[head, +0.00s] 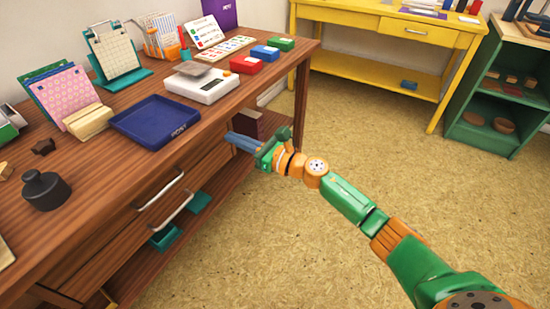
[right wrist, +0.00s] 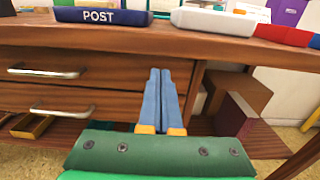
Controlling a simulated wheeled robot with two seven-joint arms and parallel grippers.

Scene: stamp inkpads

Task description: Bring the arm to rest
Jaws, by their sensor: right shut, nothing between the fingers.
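My right gripper (head: 243,141) reaches in from the lower right in the head view, at the front of the wooden desk (head: 110,206), below its top edge. In the right wrist view its two blue fingers (right wrist: 160,92) lie side by side, shut with nothing between them, in front of the drawers and the open lower shelf. My right arm (head: 345,197) is stretched out over the floor. My left gripper is not in either view.
The desk top holds a blue POST tray (head: 154,139), a white scale (head: 205,91), red, blue and green inkpads (head: 247,64) and a dark weight (head: 45,188). Metal drawer handles (head: 170,210) stick out in front. The floor (head: 370,130) to the right is clear.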

